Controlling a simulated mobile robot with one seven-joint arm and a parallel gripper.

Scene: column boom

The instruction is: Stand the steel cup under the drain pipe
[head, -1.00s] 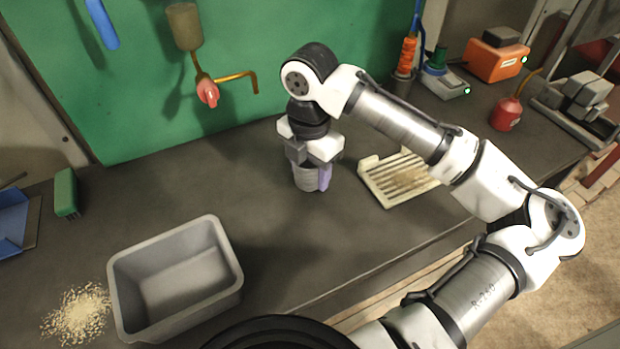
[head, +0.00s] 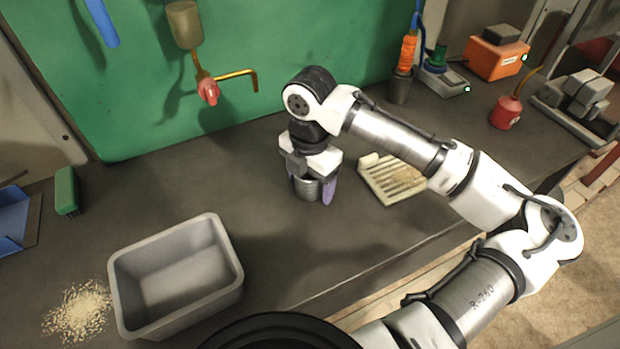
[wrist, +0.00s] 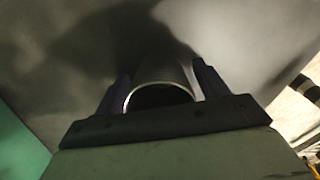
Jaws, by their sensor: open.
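The steel cup (head: 307,188) stands upright on the dark bench, left of the slatted tray. My gripper (head: 313,190) points down over it, open, with one finger on either side of the cup. In the wrist view the cup's round rim (wrist: 160,92) shows between the two fingers (wrist: 160,95); whether they touch it I cannot tell. The brass drain pipe (head: 240,77) sticks out from the green wall, left of my gripper and higher up, with a red tap handle (head: 208,90) and a cup-shaped reservoir above. The bench below the pipe is bare.
A grey bin (head: 178,275) stands at the front left, beside spilled grains (head: 78,312). A green brush (head: 66,191) lies at the far left. The cream slatted tray (head: 392,180) is just right of my gripper. A red oil can (head: 507,112) stands further right.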

